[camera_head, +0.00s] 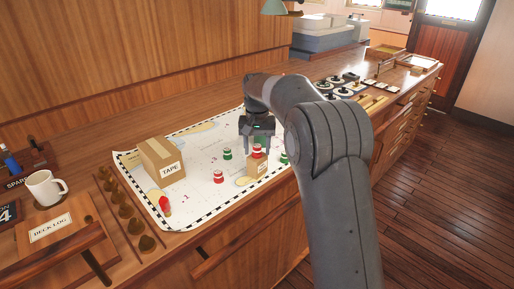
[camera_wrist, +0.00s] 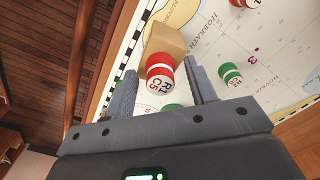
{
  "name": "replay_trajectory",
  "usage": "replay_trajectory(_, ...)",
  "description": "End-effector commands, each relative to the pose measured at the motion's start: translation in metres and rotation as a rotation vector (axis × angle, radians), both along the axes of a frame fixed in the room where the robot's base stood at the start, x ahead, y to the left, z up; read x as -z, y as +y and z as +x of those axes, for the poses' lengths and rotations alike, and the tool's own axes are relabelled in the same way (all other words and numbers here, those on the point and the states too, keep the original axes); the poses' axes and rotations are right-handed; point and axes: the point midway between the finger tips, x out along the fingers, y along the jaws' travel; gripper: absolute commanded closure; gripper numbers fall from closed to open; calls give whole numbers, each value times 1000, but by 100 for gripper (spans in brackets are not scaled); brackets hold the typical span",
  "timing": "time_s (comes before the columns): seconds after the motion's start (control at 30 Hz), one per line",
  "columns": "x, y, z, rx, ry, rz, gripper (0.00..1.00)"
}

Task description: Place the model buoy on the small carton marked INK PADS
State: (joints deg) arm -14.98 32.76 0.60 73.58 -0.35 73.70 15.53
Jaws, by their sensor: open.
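A red-and-white model buoy (camera_head: 257,150) stands on top of a small brown carton (camera_head: 258,169) on the chart. The carton's marking cannot be read in either view. My gripper (camera_head: 257,137) is open and points down over the buoy. In the wrist view its fingers (camera_wrist: 160,69) stand on both sides of the buoy, with a visible gap at the right finger.
A larger carton marked TAPE (camera_head: 162,161) stands to the left on the chart (camera_head: 200,200). Other buoys stand nearby: a green one (camera_head: 227,154), a red one (camera_head: 218,177) and another green one (camera_head: 284,157). A white mug (camera_head: 45,187) is at far left.

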Motion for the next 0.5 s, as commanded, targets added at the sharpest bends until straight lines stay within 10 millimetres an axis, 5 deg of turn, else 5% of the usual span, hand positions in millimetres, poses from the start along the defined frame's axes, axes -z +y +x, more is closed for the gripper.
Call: replay_trajectory(0.5,-96,0,1,0,-4,1,49)
